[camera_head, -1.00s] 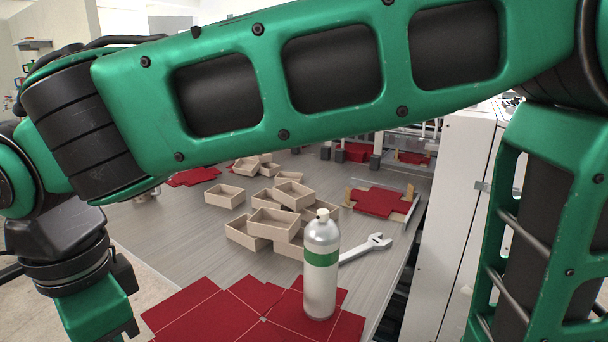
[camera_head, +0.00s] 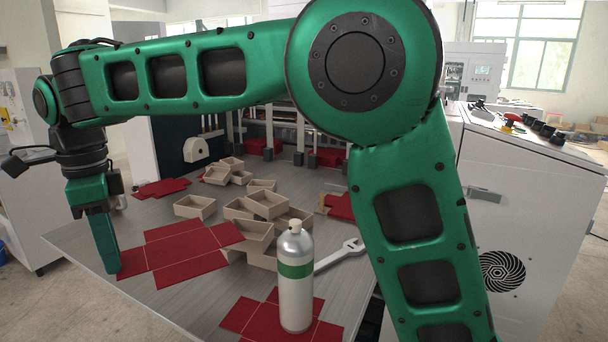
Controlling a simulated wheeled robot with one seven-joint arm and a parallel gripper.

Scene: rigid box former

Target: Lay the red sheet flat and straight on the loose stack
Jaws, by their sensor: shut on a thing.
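A red cross-shaped sheet (camera_head: 182,247) with pale crease lines shows at the left of the table. My gripper (camera_head: 109,270) points down at its left edge and is shut on it; the fingertips are hard to make out. The sheet looks flat, and its right end overlaps the wooden boxes in the picture. More red sheet material (camera_head: 243,317) lies at the table's front, under and around a silver bottle. Another loose red pile (camera_head: 160,188) lies at the back left. I cannot tell which of these is the loose stack.
The silver bottle with a green band (camera_head: 295,285) stands upright at the front. A wrench (camera_head: 335,257) lies to its right. Several open wooden boxes (camera_head: 262,205) are heaped mid-table. Red sheets (camera_head: 340,207) sit at a wooden guide, partly behind my arm. A machine stands at the back.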

